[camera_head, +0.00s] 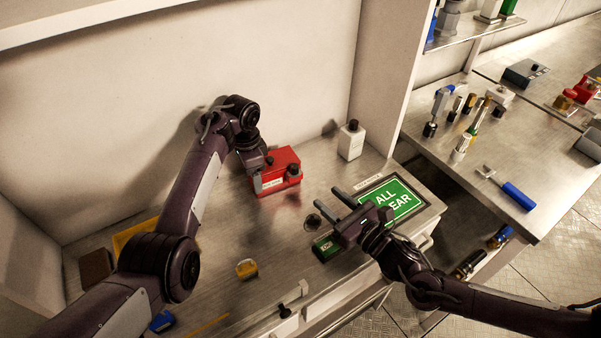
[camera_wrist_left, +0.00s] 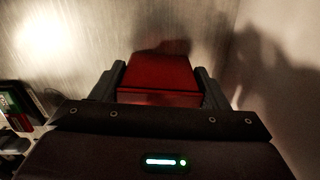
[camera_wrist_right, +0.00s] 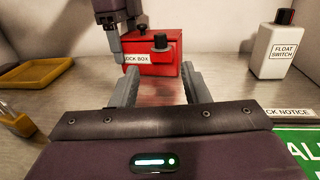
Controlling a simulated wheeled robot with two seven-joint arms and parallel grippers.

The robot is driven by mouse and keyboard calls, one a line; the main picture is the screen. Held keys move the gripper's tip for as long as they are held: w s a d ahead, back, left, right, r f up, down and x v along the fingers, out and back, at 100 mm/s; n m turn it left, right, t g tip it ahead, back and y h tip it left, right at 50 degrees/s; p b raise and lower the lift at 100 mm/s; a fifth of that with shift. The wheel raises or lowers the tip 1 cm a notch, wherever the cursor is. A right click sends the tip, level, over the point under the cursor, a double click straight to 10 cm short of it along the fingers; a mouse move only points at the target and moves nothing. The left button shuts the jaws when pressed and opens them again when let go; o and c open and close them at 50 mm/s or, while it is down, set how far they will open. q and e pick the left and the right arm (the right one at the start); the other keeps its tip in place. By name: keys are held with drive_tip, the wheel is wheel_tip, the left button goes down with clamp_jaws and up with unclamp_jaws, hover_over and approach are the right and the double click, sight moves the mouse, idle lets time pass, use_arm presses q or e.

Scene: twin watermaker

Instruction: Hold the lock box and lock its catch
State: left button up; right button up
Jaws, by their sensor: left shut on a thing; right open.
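I cannot tell the catch's position; the left gripper hides part of the box's left side.
A white float switch bottle (camera_head: 351,141) stands right of the box. A green "all clear" sign (camera_head: 394,200) lies at the bench's right end. A yellow tray (camera_head: 133,236) is at the left, and a small yellow item (camera_head: 246,268) lies in front. Bench before the box is mostly clear.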

sight(297, 171)
drive_tip(key=x, duration=1.1)
drive_tip(key=shift+w+a, duration=0.1)
drive_tip(key=shift+w, duration=0.1)
